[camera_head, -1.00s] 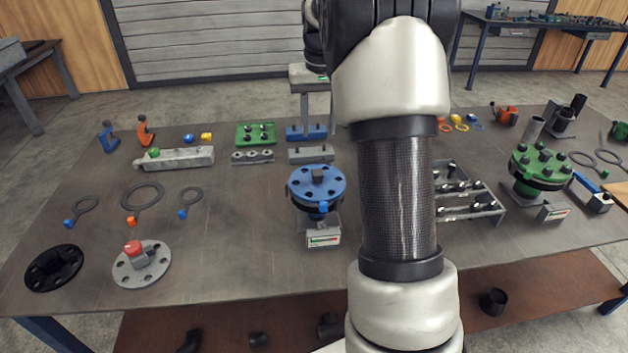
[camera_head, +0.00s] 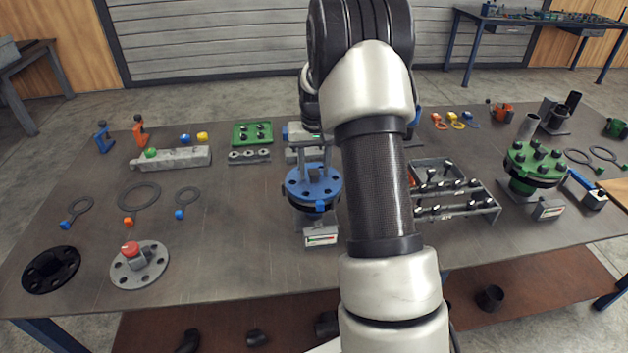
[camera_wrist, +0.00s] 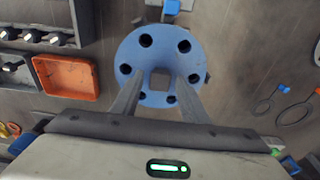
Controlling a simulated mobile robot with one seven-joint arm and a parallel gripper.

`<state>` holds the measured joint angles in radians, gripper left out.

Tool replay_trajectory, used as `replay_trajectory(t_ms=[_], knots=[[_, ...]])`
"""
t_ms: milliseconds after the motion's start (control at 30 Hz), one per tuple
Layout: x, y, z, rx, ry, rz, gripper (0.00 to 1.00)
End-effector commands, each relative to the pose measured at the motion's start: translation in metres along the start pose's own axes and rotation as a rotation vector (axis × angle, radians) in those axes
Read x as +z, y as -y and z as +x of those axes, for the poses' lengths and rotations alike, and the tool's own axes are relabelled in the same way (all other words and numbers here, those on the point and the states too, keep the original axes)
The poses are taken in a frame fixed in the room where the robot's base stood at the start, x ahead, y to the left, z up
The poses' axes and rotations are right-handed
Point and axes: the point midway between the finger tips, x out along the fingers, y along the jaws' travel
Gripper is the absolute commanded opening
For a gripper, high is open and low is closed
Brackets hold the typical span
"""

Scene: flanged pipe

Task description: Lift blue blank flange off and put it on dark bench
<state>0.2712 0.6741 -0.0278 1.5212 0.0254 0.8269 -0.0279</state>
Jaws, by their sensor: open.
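The blue blank flange (camera_head: 300,187) is a round disc with several bolt holes and a square lug in its middle. It sits on a pipe stand near the middle of the dark bench (camera_head: 230,270). In the wrist view the flange (camera_wrist: 150,52) lies straight ahead, its grey square lug (camera_wrist: 160,77) between the fingertips. My gripper (camera_wrist: 157,85) is open, with one finger on each side of the lug. In the head view my gripper (camera_head: 313,172) points down at the flange top. I cannot tell whether the fingers touch the lug.
A green flange assembly (camera_head: 535,165) stands at the right. A bolt tray (camera_head: 455,205) lies right of the blue flange. An orange bin (camera_wrist: 67,77) shows in the wrist view. A grey flange with red knob (camera_head: 138,265) and a black flange (camera_head: 50,270) lie front left. Bench space between is clear.

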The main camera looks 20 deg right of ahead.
Motion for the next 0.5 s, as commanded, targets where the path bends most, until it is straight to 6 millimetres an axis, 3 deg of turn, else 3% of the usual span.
replay_trajectory(t_ms=[267, 500], knots=[[-0.0003, 0.0000, 0.0047, 0.000, -0.001, 0.000, 0.41], [-0.0003, 0.0000, 0.0044, 0.000, -0.001, 0.000, 0.02]])
